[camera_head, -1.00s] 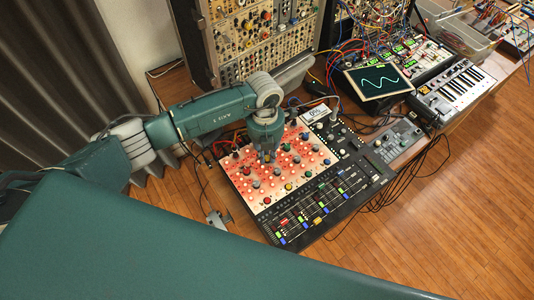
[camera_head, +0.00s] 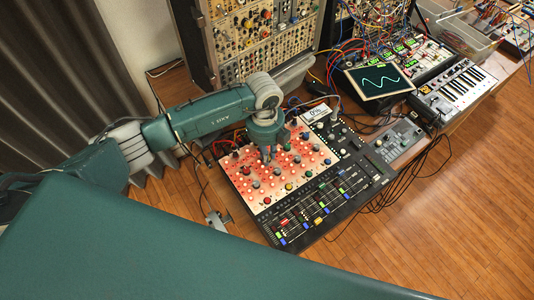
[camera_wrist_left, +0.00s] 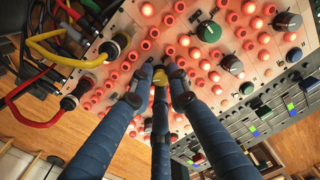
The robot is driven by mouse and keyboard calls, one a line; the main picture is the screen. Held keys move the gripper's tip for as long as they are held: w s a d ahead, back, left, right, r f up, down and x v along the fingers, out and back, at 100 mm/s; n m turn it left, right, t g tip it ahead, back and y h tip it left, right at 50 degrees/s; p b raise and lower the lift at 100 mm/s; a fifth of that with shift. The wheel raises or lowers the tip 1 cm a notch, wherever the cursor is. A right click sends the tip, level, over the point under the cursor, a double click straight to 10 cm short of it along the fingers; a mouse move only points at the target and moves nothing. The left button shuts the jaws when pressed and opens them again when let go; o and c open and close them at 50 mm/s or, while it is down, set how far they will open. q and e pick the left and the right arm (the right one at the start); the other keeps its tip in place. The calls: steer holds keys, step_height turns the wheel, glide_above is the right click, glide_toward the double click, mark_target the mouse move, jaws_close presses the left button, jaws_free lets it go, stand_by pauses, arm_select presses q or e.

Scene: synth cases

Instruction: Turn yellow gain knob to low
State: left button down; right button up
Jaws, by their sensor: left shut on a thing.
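The yellow gain knob (camera_wrist_left: 160,77) sits on the pale mixer panel in the left wrist view, with its top showing between my dark blue fingers. My left gripper (camera_wrist_left: 159,85) has its three fingers closed around this knob. In the head view my left gripper (camera_head: 268,154) reaches down onto the upper part of the mixer (camera_head: 329,208), and the held knob is hidden there. The fingers cover the knob's sides, and I cannot read its pointer or setting. My right gripper is not in view.
Red and yellow cables plug in at the panel's left. A screen (camera_head: 378,81) and a keyboard (camera_head: 458,90) stand to the right.

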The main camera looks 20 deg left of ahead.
arm_select(q)
steer(key=shift+w+r+n, duration=0.2)
steer(key=shift+w+n, duration=0.05)
steer(key=shift+n, duration=0.55)
steer(key=shift+a, duration=0.1)
steer(key=c, duration=1.7)
jaws_free()
steer(key=shift+o, duration=0.2)
steer(key=shift+f, duration=0.1)
steer(key=shift+s, duration=0.1)
step_height(320, 180, up, 12)
steer(key=shift+a, duration=0.15)
steer(key=shift+s+f, duration=0.1)
steer(key=shift+s, duration=0.1)
